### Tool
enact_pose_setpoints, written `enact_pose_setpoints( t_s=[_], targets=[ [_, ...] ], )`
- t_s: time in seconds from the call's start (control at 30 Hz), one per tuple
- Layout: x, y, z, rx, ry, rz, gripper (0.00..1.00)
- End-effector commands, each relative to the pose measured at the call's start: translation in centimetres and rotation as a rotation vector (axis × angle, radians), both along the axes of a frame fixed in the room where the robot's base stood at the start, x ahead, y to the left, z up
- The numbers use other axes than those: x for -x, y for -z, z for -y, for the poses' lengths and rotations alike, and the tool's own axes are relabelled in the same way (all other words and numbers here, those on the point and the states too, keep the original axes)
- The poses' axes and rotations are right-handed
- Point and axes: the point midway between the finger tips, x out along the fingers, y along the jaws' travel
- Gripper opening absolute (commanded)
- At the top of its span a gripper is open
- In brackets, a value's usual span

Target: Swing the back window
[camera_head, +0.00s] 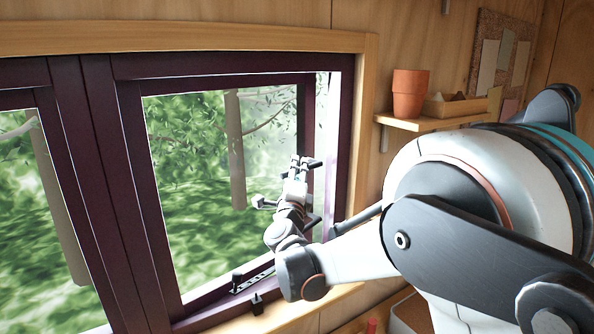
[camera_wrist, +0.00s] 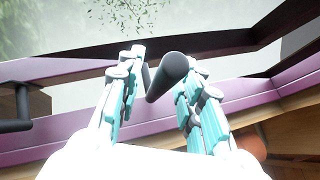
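The back window has a dark purple frame (camera_head: 345,150). Its right-hand sash (camera_head: 137,150) looks tilted out from the frame, with a bright gap along the right side. In the head view my gripper (camera_head: 298,168) is at the sash's right side, in front of the glass. In the wrist view a black cylindrical handle (camera_wrist: 170,72) lies between the two fingers of my gripper (camera_wrist: 163,65). The fingertips stand on either side of the handle, very near it. I cannot tell whether they press on it.
Black catches (camera_head: 257,303) and a metal stay (camera_head: 250,283) sit on the lower frame. A wall shelf (camera_head: 430,123) with a terracotta pot (camera_head: 409,93) is right of the window, behind my arm. A pinboard (camera_head: 502,60) hangs beyond it. Trees show outside.

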Motion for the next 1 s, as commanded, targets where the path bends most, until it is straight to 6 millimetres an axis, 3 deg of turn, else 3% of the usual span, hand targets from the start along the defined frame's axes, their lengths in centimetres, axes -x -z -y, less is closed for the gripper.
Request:
enact_pose_setpoints(
  t_s=[0.3,0.33,0.47,0.67,0.77,1.0],
  targets=[
    [-0.3,-0.1,0.0,0.000,0.000,0.000,0.34],
    [-0.3,-0.1,0.0,0.000,0.000,0.000,0.32],
    [-0.3,-0.1,0.0,0.001,0.000,0.000,0.02],
    [-0.2,-0.1,0.0,0.001,0.000,0.000,0.00],
    [0.5,-0.1,0.3,0.001,0.018,0.002,0.00],
    [4.9,0.1,2.4,0.000,0.135,0.001,0.00]
  ],
)
